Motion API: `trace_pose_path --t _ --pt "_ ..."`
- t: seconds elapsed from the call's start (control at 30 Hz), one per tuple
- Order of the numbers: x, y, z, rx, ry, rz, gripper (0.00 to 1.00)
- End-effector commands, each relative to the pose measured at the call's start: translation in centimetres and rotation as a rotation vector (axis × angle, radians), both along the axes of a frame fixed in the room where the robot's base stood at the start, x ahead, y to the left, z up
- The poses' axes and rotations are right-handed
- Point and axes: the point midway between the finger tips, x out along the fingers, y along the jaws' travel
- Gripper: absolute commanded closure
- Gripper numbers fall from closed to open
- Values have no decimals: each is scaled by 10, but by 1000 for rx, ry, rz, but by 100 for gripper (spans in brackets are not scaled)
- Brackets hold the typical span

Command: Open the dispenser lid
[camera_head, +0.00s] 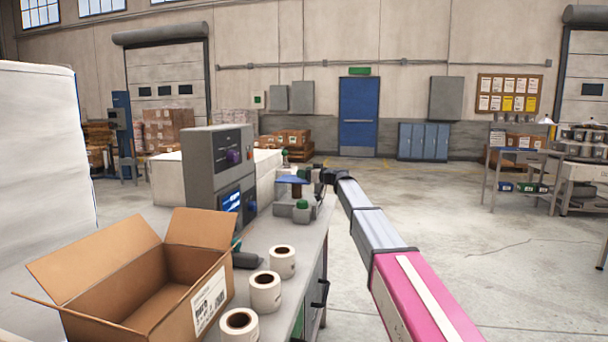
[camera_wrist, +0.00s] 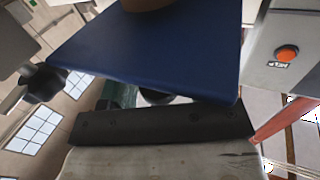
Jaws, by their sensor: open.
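A small grey device with a flat blue plate (camera_head: 290,180) and green knobs stands on the bench beside the grey machine. I cannot tell for sure whether this plate is the dispenser lid. The blue plate (camera_wrist: 150,50) fills much of the wrist view at close range, with a dark bar (camera_wrist: 165,123) below it. My gripper (camera_head: 322,177) is at the far end of my outstretched arm, just right of the blue plate. It is open and small in the head view. Contact with the plate cannot be made out. No held object shows.
The grey machine (camera_head: 218,165) with knobs and a screen stands left of the plate. An open cardboard box (camera_head: 205,305) and label rolls (camera_head: 265,291) occupy the near bench. A grey panel with an orange button (camera_wrist: 288,54) is close at right in the wrist view. The floor right is mostly clear.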

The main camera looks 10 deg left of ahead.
Motion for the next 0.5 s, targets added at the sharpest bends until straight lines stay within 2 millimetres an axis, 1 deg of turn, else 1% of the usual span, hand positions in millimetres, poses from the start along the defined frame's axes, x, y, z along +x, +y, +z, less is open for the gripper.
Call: trace_pose_path --t 0.03,0.1,0.33,0.37,0.4,0.47,0.5 --pt "3 4 0 0 0 0 44" --pt "4 7 0 0 0 0 44" --pt "3 7 0 0 0 -1 44" --pt "3 7 0 0 0 -1 51" --pt "3 7 0 0 0 -1 64" --pt "3 7 0 0 0 -1 83" --pt "3 7 0 0 0 -1 96"
